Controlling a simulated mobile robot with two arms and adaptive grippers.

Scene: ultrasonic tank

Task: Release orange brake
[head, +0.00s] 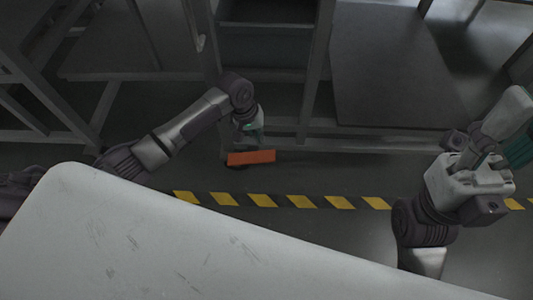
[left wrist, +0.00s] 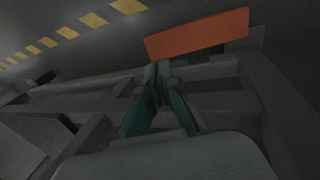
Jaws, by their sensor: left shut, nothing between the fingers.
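The orange brake (head: 251,157) is a flat orange bar low down at the frame's foot, near the floor. In the left wrist view the orange brake (left wrist: 198,34) lies just beyond the fingertips, running across the upper middle. Whether the tips touch the bar is hard to tell. My right gripper (head: 498,155) is raised at the right, away from the brake; its fingertips are not clear.
A large pale scuffed surface (head: 150,235) fills the lower left foreground. Yellow-black floor tape (head: 300,201) runs across in front of the brake. Dark frames and a panel (head: 390,65) stand behind. Floor between the brake and the tape is clear.

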